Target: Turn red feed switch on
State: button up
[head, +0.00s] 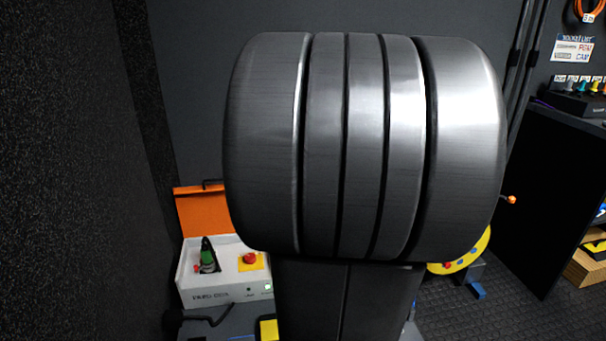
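A white control box (215,288) with an orange panel (198,212) behind it stands at the lower left. A red mushroom-shaped button (249,259) sits on a yellow plate on its top. To its left is a black and green upright part (207,254) with a small red piece at its foot. I see nothing clearly marked as a red feed switch. The box's right end is hidden behind my arm, which fills the middle of the view. My gripper is not in view.
A yellow round panel (468,258) with coloured buttons shows right of my arm. A black cabinet (560,170) stands at the right with coloured knobs on top. A dark textured wall closes the left side. Dark floor (510,310) shows at lower right.

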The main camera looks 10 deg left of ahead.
aim_at(250, 258)
jog(key=i+j+u, duration=0.1)
jog(key=u, duration=0.35)
jog(key=i+j+u, duration=0.15)
jog(key=u, duration=0.35)
jog(key=i+j+u, duration=0.15)
jog(key=u, duration=0.3)
